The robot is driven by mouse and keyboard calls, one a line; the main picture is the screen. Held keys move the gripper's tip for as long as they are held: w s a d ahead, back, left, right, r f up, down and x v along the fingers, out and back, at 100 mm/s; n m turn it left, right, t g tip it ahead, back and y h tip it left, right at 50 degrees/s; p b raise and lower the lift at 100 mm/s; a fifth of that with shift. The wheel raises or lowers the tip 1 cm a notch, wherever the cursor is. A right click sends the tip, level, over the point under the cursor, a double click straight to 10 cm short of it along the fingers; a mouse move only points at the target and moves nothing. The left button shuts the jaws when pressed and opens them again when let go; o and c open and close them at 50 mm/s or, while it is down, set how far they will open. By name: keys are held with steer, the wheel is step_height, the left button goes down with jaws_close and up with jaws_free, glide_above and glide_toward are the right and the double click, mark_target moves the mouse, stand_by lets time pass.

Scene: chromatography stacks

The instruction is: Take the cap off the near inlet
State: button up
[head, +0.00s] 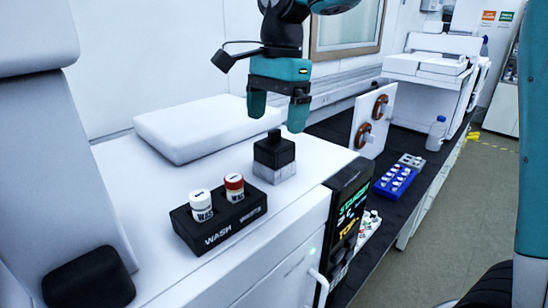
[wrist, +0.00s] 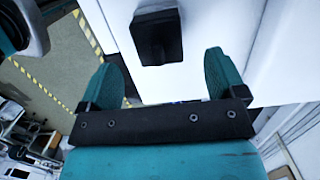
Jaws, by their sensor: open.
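A black square cap (head: 273,152) with a small upright tab sits on a light grey block, which I take for the near inlet (head: 274,173), on top of the white instrument. The black cap also shows in the wrist view (wrist: 158,38), at the top middle. My gripper (head: 278,112) is above the cap, pointing down, with its two teal fingers apart and nothing between them. In the wrist view my gripper (wrist: 161,62) has the cap beyond the fingertips, roughly centred between them. The fingers look clear of the cap. The inlet's opening is hidden under the cap.
A black WASH rack (head: 222,224) with a white-capped vial (head: 201,205) and a red-capped vial (head: 234,187) stands in front left. A white raised panel (head: 195,128) lies behind the cap. A blue vial rack (head: 394,182) sits on the dark bench at right.

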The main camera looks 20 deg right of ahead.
mark_target(275, 130)
steer(key=shift+s+a+f+p, duration=0.1)
steer(key=shift+f+p, duration=0.15)
steer(key=shift+f, duration=1.15)
steer(key=shift+s+a+f+p, duration=0.1)
steer(key=shift+f+p, duration=0.1)
steer(key=shift+f, duration=1.15)
steer(key=c, duration=1)
steer(key=shift+r, duration=0.1)
step_height(275, 130, up, 21)
steer(key=p, duration=0.9)
steer(key=shift+f+p, duration=0.2)
steer(key=shift+p, duration=0.15)
steer(key=shift+r+p, duration=1.15)
steer(key=shift+p, duration=0.3)
steer(key=shift+r, duration=0.1)
steer(key=shift+r+p, duration=0.4)
steer(key=shift+r, duration=0.75)
